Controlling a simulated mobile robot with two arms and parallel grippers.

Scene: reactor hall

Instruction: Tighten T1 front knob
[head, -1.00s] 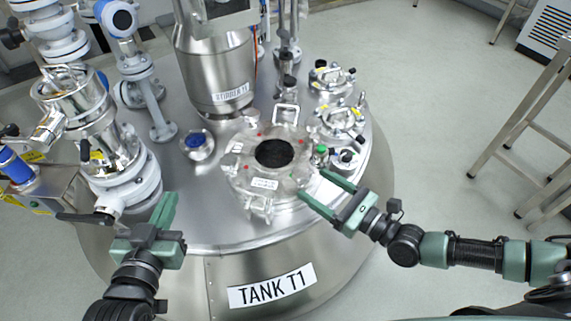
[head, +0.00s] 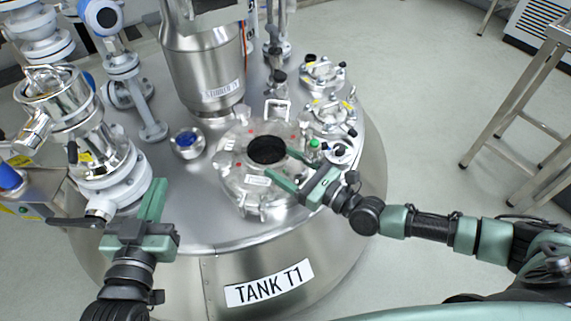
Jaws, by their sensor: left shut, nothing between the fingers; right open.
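Tank T1, with its label (head: 269,283), is a round steel vessel with a domed top. Its round hatch (head: 232,165) has a dark sight glass (head: 267,150) in the middle. A clamp with a knob (head: 248,207) sits at the hatch's front edge, small and hard to make out. My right gripper (head: 280,162) is open over the right side of the hatch, its fingers pointing left and hiding part of the lid; contact cannot be told. My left gripper (head: 154,188) is shut and empty, left of the hatch and near the tank's front left edge.
The steel stirrer housing (head: 205,75) stands behind the hatch. A valve assembly (head: 100,150) stands at the left, close to my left gripper. Smaller ports (head: 328,118) lie behind my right gripper. A blue-capped port (head: 187,142) sits left of the hatch. A steel frame (head: 520,110) stands at the right.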

